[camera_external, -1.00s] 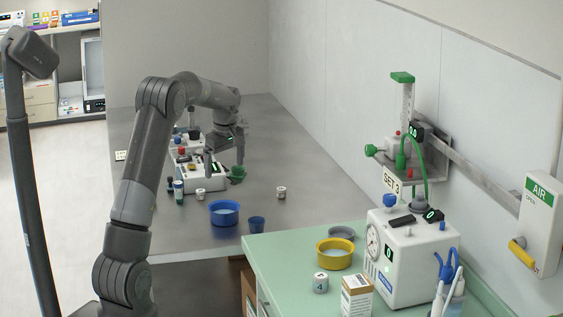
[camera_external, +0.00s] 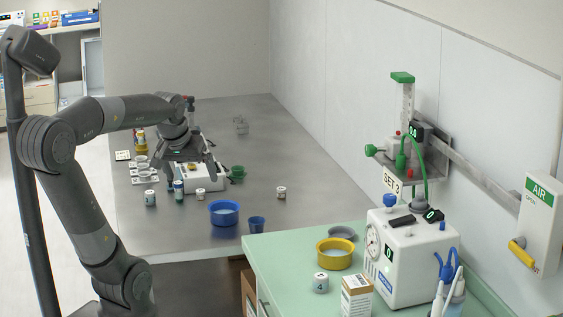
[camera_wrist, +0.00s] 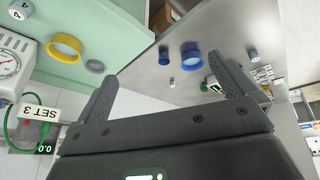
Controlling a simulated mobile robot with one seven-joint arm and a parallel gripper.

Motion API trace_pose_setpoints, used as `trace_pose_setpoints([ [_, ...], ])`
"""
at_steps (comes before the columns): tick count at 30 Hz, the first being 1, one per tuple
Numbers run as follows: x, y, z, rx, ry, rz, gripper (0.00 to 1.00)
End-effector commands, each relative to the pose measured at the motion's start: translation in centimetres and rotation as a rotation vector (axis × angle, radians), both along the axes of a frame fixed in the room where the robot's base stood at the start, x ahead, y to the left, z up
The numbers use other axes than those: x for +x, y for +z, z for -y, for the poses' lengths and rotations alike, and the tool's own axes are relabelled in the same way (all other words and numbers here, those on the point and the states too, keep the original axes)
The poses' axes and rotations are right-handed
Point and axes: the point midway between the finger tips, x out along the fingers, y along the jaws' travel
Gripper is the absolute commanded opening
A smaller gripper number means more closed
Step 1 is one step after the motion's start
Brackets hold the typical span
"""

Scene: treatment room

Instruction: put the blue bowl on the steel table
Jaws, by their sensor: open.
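The blue bowl (camera_external: 224,219) stands upright on the steel table (camera_external: 185,236), near its front edge, with something pale inside. It also shows in the wrist view, where the blue bowl (camera_wrist: 191,60) lies beyond and between my fingers. My gripper (camera_external: 190,169) is open and empty, above the back left part of the steel table, behind and left of the bowl and well apart from it. In the wrist view my gripper (camera_wrist: 166,86) has its two fingers spread wide with nothing between them.
A small blue cup (camera_external: 257,223) stands right of the bowl. A white device (camera_external: 205,179), a green cup (camera_external: 238,172) and several small jars are near my gripper. The green counter (camera_external: 283,253) at front right holds a yellow bowl (camera_external: 334,263). The table's right middle is mostly clear.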

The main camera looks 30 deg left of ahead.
Motion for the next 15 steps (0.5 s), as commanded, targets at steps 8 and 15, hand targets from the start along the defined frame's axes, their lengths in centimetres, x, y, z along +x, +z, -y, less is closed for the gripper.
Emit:
trace_pose_setpoints([
  [8, -6.0, -2.3, 1.2, 0.077, -0.188, 0.065, 1.00],
  [15, -7.0, -2.9, 1.4, 0.094, -0.227, 0.074, 1.00],
])
